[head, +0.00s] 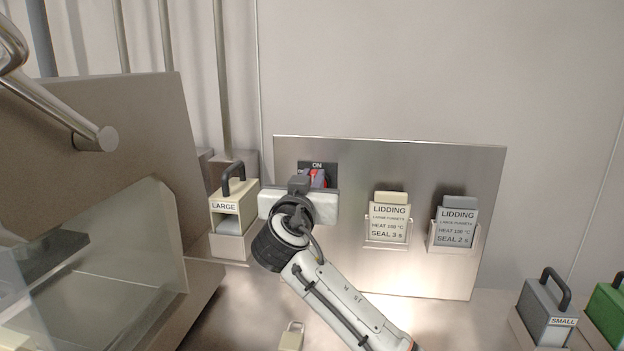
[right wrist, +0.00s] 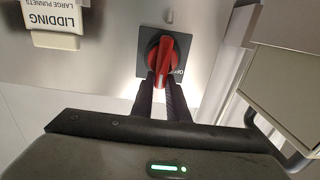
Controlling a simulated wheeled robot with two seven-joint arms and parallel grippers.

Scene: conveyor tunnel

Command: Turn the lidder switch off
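The lidder switch (head: 318,178) is a red rotary handle on a dark plate, set in a steel wall panel, with ON printed above it in the head view. In the right wrist view its red handle (right wrist: 165,62) stands nearly upright, tilted slightly, with a partly hidden OFF label to its right. My right gripper (right wrist: 160,88) has a dark finger on each side of the handle's lower end, and the handle fills the gap between them. In the head view my right gripper (head: 307,185) covers much of the switch. My left gripper is not in view.
Two LIDDING cards (head: 389,222) (head: 457,224) hang in holders right of the switch. A beige LARGE block (head: 232,207) with a black handle stands left of it. A steel hood with a clear cover (head: 110,265) fills the left. A grey SMALL block (head: 545,312) is at lower right.

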